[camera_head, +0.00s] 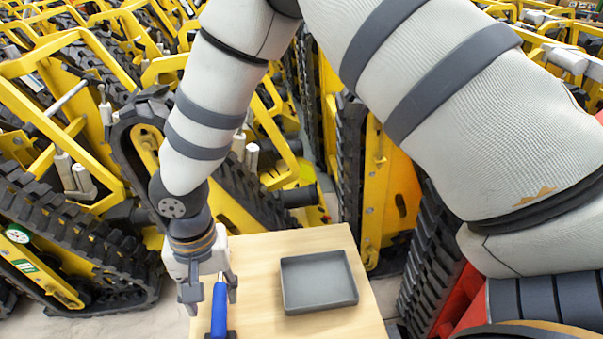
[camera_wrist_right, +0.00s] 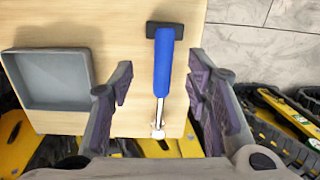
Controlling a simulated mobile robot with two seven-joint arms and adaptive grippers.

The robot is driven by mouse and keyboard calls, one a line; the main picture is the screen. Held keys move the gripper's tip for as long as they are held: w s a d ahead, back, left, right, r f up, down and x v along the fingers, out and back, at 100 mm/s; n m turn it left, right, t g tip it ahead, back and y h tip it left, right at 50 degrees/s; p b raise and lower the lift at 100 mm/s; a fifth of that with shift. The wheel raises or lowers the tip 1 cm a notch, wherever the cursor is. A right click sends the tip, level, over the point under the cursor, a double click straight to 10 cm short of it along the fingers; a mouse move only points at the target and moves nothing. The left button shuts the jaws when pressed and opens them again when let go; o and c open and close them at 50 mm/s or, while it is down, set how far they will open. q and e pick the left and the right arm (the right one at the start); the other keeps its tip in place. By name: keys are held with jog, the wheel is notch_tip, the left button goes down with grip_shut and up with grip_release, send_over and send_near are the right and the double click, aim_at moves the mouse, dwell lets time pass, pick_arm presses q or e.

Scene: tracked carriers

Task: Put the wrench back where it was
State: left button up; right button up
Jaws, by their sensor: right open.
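The wrench has a blue handle (camera_head: 218,310) and a silver shaft. In the right wrist view the wrench (camera_wrist_right: 162,65) lies on the wooden table top, its handle end at a small dark block (camera_wrist_right: 178,29) and its silver end toward my gripper's palm. My right gripper (camera_head: 207,290) is open at the table's left edge. In the right wrist view its fingers (camera_wrist_right: 156,88) stand apart on either side of the wrench, with a gap on each side. Whether the fingertips are down at handle height is unclear. My left gripper is not in view.
An empty grey tray (camera_head: 318,283) sits on the wooden table (camera_head: 258,257), right of the wrench. Yellow tracked carriers (camera_head: 75,170) crowd closely behind and beside the table. Bare table top lies between wrench and tray.

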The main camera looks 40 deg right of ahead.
jog(key=shift+n+g+y, duration=0.6)
jog(key=shift+g, duration=0.2)
jog(key=s+f, duration=0.4)
jog(key=s, duration=0.1)
jog(key=s+f, duration=0.2)
jog(key=s, duration=0.1)
jog(key=shift+s+f, duration=0.15)
jog(key=shift+f, duration=0.2)
jog(key=s+d+f+n, duration=0.1)
jog(key=s+d+f, duration=0.1)
jog(key=s+d, duration=0.2)
jog(key=s+d+f+n+h, duration=0.1)
jog(key=s+d+f+n, duration=0.1)
jog(key=s, duration=0.8)
jog(key=s+d+f+n+h, duration=0.1)
jog(key=s+d+f, duration=0.2)
jog(key=s+d, duration=0.2)
jog(key=shift+s+d+n, duration=0.3)
jog(key=shift+s+d, duration=0.05)
jog(key=shift+s, duration=0.8)
jog(key=shift+s+f, duration=0.1)
jog(key=shift+f, duration=0.05)
jog(key=shift+c, duration=1.3)
jog(key=shift+a, duration=0.15)
